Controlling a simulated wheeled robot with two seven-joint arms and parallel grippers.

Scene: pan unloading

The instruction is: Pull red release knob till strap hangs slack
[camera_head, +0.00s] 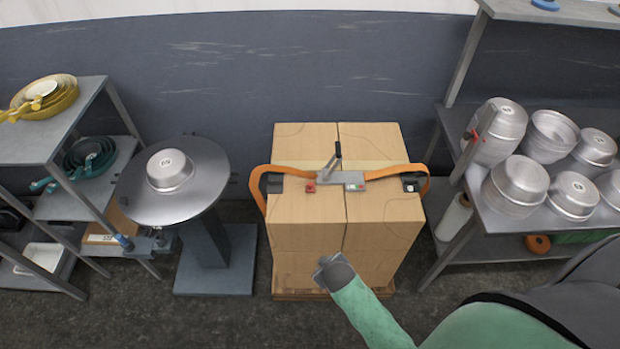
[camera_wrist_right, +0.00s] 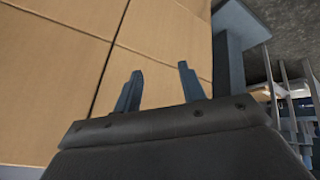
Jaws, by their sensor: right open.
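A stack of cardboard boxes (camera_head: 300,235) stands on a low wooden base, held by an orange strap (camera_head: 295,170) that crosses its top and bows out at both sides. A grey ratchet with an upright handle (camera_head: 337,165) sits in the middle of the strap. The small red release knob (camera_head: 310,187) is at the ratchet's left end. My right gripper (camera_head: 322,268) is in front of the stack, well below the knob. In the right wrist view its fingers (camera_wrist_right: 160,80) are apart and empty, with box faces (camera_wrist_right: 60,70) behind. My left gripper is out of view.
A round grey table (camera_head: 140,200) with one upturned pan (camera_head: 169,169) stands left of the stack. Shelves with yellow and teal pans (camera_head: 55,100) are farther left. A rack of metal pans (camera_head: 470,215) stands close on the right.

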